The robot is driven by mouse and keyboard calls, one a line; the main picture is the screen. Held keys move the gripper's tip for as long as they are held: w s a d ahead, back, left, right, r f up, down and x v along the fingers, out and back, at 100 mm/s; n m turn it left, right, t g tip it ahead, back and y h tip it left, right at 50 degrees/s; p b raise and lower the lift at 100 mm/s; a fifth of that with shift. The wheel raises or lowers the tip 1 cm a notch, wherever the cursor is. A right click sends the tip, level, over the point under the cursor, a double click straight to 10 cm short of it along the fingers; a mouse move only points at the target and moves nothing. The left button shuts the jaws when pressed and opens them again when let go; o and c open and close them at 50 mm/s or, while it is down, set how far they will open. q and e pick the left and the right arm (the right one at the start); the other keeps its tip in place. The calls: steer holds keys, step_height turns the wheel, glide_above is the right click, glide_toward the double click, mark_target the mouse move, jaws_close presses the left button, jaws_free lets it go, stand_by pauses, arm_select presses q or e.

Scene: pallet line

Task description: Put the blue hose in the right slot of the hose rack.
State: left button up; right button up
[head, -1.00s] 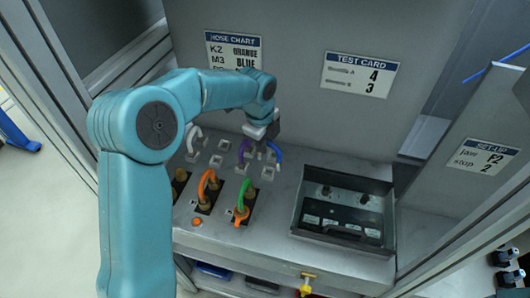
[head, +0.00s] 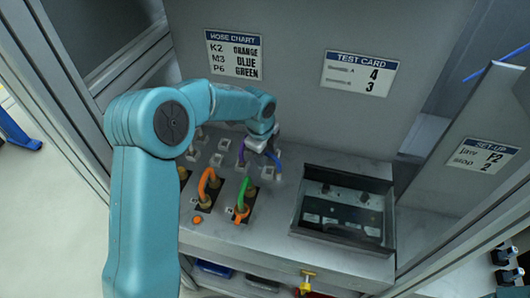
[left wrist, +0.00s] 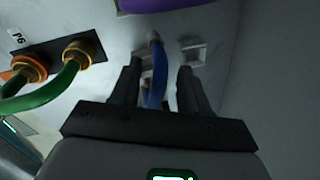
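The blue hose (head: 276,160) is a short curved hose on the grey bench, with its end at a pale square socket. It also shows in the left wrist view (left wrist: 154,88), between the two dark fingers. My left gripper (left wrist: 158,88) is open around it, with gaps on both sides. In the head view my left gripper (head: 264,142) is above the hose and partly hides it. Pale square sockets (head: 216,160) stand in rows on the bench; I cannot tell which is the rack's right slot. My right gripper is out of view.
A purple hose (head: 241,154) is close to the left of my gripper. Orange (head: 203,180) and green (head: 242,190) hoses sit in front on dark plates. An open dark box (head: 343,210) is on the right. The back wall with the hose chart (head: 234,56) is close behind.

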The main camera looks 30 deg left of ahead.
arm_select(q)
step_height(320, 180, up, 12)
steer(key=s, duration=0.2)
steer(key=shift+r+b, duration=0.2)
steer(key=shift+b, duration=0.25)
steer(key=shift+s, duration=0.1)
steer(key=shift+s, duration=0.15)
